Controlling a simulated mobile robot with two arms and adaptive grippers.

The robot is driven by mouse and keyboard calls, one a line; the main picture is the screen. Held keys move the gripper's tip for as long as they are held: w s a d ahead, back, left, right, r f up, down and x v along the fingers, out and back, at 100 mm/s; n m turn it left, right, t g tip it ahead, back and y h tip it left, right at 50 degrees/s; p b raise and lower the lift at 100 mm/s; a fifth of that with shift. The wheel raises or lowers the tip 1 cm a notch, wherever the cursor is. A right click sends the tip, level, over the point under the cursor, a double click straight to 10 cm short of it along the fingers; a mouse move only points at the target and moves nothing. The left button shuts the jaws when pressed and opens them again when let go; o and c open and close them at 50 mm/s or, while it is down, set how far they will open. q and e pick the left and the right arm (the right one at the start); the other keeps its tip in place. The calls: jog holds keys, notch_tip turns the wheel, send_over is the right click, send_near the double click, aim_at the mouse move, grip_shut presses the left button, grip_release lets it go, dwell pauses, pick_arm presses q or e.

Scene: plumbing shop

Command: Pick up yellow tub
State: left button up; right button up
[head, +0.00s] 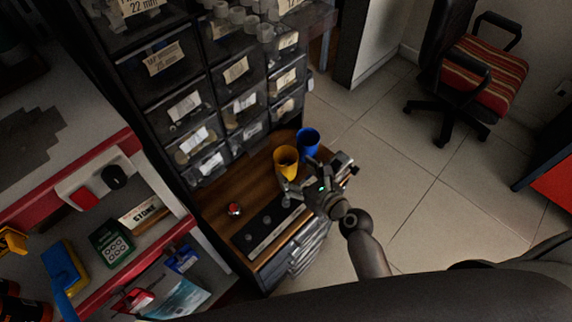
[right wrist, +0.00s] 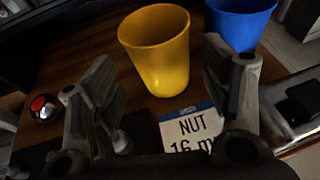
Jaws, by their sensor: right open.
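The yellow tub (head: 286,161) stands upright on a wooden cabinet top (head: 222,200), in front of the drawer rack. It looks empty. In the right wrist view the yellow tub (right wrist: 160,52) sits ahead, between and beyond the two fingers. My right gripper (head: 306,185) reaches in from the lower right, close to the tub. In the right wrist view the right gripper (right wrist: 165,105) is open, with its fingers spread apart and nothing between them at the tips. My left gripper is not in view.
A blue tub (head: 308,140) stands right beside the yellow one, also in the right wrist view (right wrist: 240,22). A red-topped round object (head: 235,209) lies to the left. A "NUT" label (right wrist: 190,128) is below the yellow tub. The drawer rack (head: 232,85) rises behind.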

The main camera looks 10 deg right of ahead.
aim_at(293, 169)
jog(key=x, duration=0.4)
jog(key=shift+w+a, duration=0.1)
jog(key=shift+w, duration=0.25)
jog(key=c, duration=0.8)
jog(key=shift+r, duration=0.1)
